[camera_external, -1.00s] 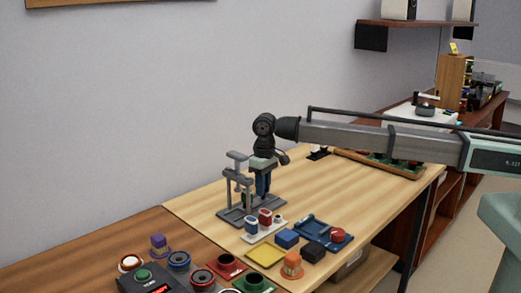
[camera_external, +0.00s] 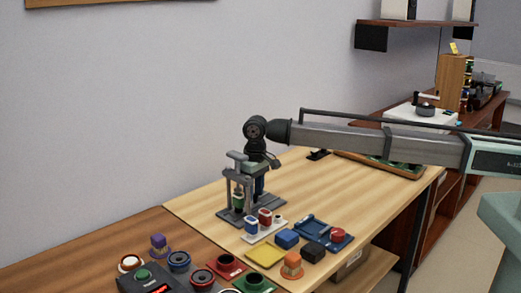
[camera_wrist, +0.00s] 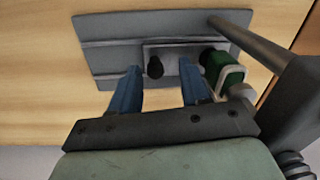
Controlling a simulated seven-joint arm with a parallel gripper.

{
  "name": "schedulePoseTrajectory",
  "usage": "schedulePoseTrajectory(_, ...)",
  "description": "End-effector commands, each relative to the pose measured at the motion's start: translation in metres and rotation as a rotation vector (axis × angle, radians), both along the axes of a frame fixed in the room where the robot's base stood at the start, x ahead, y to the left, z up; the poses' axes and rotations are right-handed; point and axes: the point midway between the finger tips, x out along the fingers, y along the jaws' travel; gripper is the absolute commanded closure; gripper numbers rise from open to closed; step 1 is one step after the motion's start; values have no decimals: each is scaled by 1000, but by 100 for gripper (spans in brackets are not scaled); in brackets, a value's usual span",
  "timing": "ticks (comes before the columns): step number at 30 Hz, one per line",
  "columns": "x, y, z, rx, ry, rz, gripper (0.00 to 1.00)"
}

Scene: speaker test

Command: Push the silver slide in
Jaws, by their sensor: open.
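The silver-grey slide (camera_wrist: 185,62) is a flat block with a black knob (camera_wrist: 154,67), on a grey base plate (camera_wrist: 100,32) in the wrist view. A green cylinder (camera_wrist: 222,72) in a pale bracket sits at its right end. My gripper (camera_wrist: 159,67) is open, its two blue fingers on either side of the knob; whether they touch the slide I cannot tell. In the external view my gripper (camera_external: 259,185) points down behind the grey fixture (camera_external: 237,161), which partly hides it. The slide itself is not clear there.
A thick grey post (camera_wrist: 250,40) of the fixture rises close to the right of my gripper. In front of the fixture are a white tray (camera_external: 257,237) with small parts, a yellow plate (camera_external: 265,256), and blue, black and orange pieces. The table behind is mostly clear.

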Motion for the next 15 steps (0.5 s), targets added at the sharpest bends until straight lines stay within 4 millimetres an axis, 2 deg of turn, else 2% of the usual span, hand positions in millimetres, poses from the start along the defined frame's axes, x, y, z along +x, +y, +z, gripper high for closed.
schedulePoseTrajectory(5, 1, -1, 3, -1, -1, 0, 54)
schedulePoseTrajectory(8, 1, -1, 13, -1, -1, 0, 54)
schedulePoseTrajectory(15, 3, -1, 55, 2, -1, 0, 54)
